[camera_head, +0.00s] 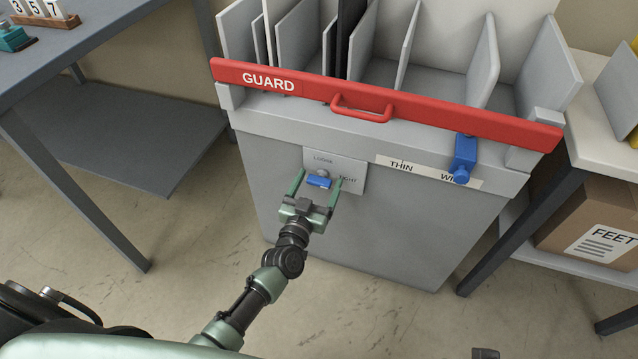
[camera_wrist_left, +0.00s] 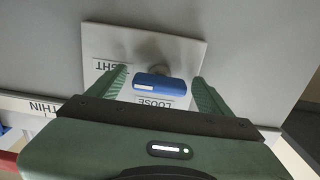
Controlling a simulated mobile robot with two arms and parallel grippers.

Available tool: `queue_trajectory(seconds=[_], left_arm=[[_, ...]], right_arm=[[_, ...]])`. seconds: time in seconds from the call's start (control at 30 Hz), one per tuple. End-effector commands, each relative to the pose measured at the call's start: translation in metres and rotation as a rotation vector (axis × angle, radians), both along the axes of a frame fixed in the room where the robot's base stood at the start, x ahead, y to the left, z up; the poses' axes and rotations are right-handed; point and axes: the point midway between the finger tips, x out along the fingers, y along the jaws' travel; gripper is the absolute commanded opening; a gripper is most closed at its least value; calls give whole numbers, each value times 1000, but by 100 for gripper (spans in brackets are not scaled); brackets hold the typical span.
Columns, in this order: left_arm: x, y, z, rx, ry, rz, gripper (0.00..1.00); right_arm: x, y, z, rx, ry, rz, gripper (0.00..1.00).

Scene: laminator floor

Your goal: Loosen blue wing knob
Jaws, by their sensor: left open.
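The blue wing knob (camera_head: 319,182) sits on a light grey plate (camera_head: 352,170) marked LOOSE and TIGHT, on the front of a grey cabinet. In the left wrist view the knob (camera_wrist_left: 160,84) is a blue bar on a round grey hub. My left gripper (camera_head: 320,182) is open, with one green finger on each side of the knob. In the wrist view the left gripper (camera_wrist_left: 160,88) shows gaps between both fingers and the knob. My right gripper is not in view.
A red GUARD bar (camera_head: 430,108) with a handle spans the cabinet's top front edge. A blue slider (camera_head: 464,158) hangs near a THIN–WIDE strip (camera_head: 400,166). A dark table (camera_head: 85,45) stands left, a shelf with a box (camera_head: 590,215) right.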

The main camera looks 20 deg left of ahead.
Motion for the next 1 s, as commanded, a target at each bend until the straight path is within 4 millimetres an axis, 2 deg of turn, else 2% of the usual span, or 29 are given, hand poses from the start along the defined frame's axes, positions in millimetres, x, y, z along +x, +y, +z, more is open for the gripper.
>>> queue_trajectory(seconds=[0.3,0.37,0.53,0.77,1.0], left_arm=[[4,0,0,-1,0,0,80],[4,0,0,-1,1,0,66],[4,0,0,-1,1,-1,19],[4,0,0,-16,2,-1,18],[4,-1,0,-113,5,-1,18]], right_arm=[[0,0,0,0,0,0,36],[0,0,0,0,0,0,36],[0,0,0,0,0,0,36],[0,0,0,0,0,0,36],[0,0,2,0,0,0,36]])
